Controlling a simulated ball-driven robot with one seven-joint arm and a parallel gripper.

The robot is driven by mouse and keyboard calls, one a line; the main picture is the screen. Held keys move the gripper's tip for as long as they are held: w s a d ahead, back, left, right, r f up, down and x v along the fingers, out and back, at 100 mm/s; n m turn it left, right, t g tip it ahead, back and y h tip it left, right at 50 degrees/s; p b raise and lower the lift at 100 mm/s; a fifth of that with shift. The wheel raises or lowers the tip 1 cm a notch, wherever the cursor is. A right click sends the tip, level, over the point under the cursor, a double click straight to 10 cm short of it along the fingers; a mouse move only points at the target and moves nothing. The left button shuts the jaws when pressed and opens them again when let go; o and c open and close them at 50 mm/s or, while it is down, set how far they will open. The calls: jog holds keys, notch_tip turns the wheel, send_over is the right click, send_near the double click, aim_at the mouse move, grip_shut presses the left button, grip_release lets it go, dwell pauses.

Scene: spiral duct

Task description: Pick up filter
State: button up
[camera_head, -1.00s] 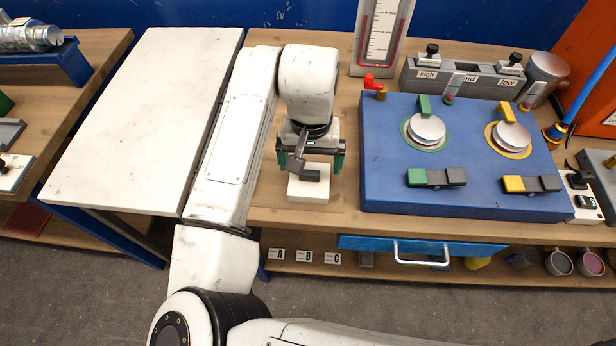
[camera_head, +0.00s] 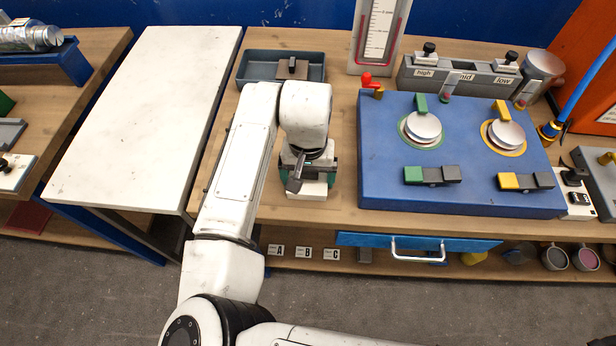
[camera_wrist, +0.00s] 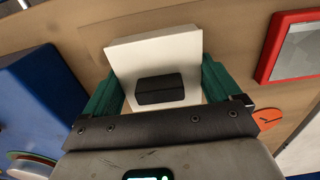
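I take the filter to be the white block with a dark raised grip, though I cannot be sure. The white block (camera_head: 313,188) sits on the workbench below my wrist, and it also shows in the wrist view (camera_wrist: 150,52). Its dark grip (camera_wrist: 160,89) lies between the fingers. My gripper (camera_wrist: 160,88) is open, with one green finger on each side of the grip and gaps visible between. In the head view my gripper (camera_head: 310,178) is over the block, and my wrist hides part of both. Contact with the block cannot be told.
A blue panel (camera_head: 380,150) with two dials stands close right of the block. A grey tray (camera_head: 255,67) holding a small brown-topped piece (camera_head: 292,68) lies behind my arm. A white tabletop (camera_head: 140,120) is left. A red-framed item (camera_wrist: 290,45) shows in the wrist view.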

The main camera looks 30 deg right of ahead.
jog(key=shift+c, duration=1.2)
jog(key=shift+r, duration=0.45)
notch_tip(320, 180, up, 2)
jog(key=shift+r, duration=0.15)
jog(key=s+r, duration=0.1)
jog(key=s+r+b, duration=0.1)
jog(key=s+r, duration=0.2)
jog(key=r, duration=0.1)
jog(key=shift+s+a+r, duration=0.1)
jog(key=shift+s+a, duration=0.15)
jog(key=shift+s, duration=0.1)
jog(key=s+r, duration=0.2)
jog(key=s, duration=0.2)
jog(key=s+a+r+b, duration=0.1)
jog(key=s+r, duration=0.1)
jog(key=s, duration=0.3)
jog(key=shift+s+r, duration=0.15)
jog(key=shift+r, duration=0.15)
